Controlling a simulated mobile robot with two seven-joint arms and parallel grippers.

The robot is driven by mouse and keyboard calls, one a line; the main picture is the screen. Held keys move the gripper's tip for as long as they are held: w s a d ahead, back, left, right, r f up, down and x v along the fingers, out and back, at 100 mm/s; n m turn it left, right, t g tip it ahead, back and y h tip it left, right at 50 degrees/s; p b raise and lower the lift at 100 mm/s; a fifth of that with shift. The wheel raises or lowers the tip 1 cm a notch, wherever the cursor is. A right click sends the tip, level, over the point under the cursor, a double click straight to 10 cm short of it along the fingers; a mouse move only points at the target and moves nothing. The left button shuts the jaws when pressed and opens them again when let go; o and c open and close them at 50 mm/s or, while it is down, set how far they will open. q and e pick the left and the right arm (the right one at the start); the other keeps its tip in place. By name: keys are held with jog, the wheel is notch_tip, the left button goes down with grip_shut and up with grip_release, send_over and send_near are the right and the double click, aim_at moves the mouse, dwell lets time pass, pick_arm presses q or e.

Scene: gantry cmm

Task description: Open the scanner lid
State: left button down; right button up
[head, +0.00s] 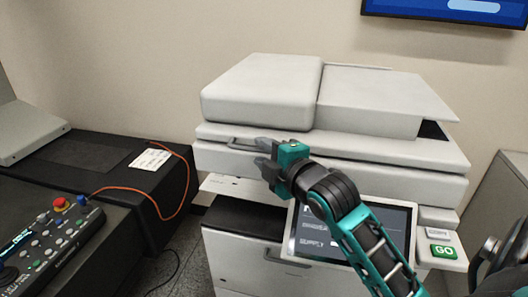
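The scanner lid (262,85) is the light grey top of a large copier, with a document feeder and a flat tray to its right. It looks closed. A grey bar handle (243,146) sits on the front edge below the lid's left part. My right gripper (262,154) reaches in from the lower right and points left, at the handle's right end. Its two dark fingers look parted, one above the other. Part of the handle is hidden by them, and I cannot tell whether they touch it. My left gripper is not in view.
A dark table (120,200) at left bears a control panel (45,245) and an orange cable (150,196). A wall screen (450,12) hangs above.

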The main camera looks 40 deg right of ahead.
jog(key=shift+c, duration=0.5)
grip_shut()
dwell(0.8)
